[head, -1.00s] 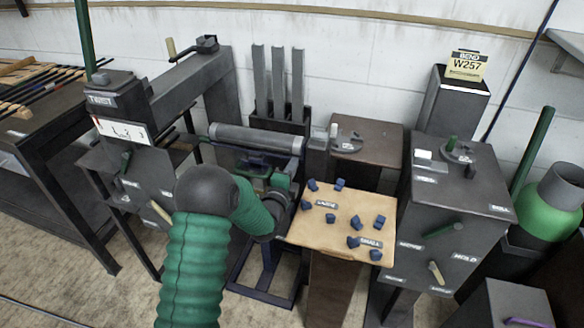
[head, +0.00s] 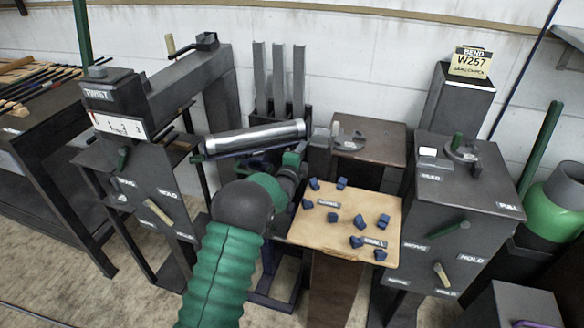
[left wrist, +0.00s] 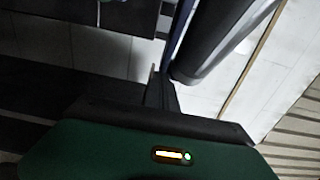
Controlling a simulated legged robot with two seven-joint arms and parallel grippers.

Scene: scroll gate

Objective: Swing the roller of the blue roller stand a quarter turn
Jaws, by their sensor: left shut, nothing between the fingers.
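The grey metal roller (head: 255,137) lies across the top of the blue roller stand (head: 284,270), its right end farther back than its left end. My left arm reaches in front of the stand. My left gripper (head: 299,150) is at the roller's right end, on the near side. Its fingertips are hard to make out in the head view. In the left wrist view the gripper (left wrist: 156,88) is shut with nothing held, close beside the roller's dark cylinder (left wrist: 218,40). I cannot tell whether they touch. My arm hides much of the stand. My right gripper is not in view.
A tan board (head: 345,225) with several blue pieces stands right of the arm. A dark cabinet (head: 455,200) with handles is farther right. The dark twist machine (head: 140,150) stands at the left. Upright grey channels (head: 279,80) stand behind the roller.

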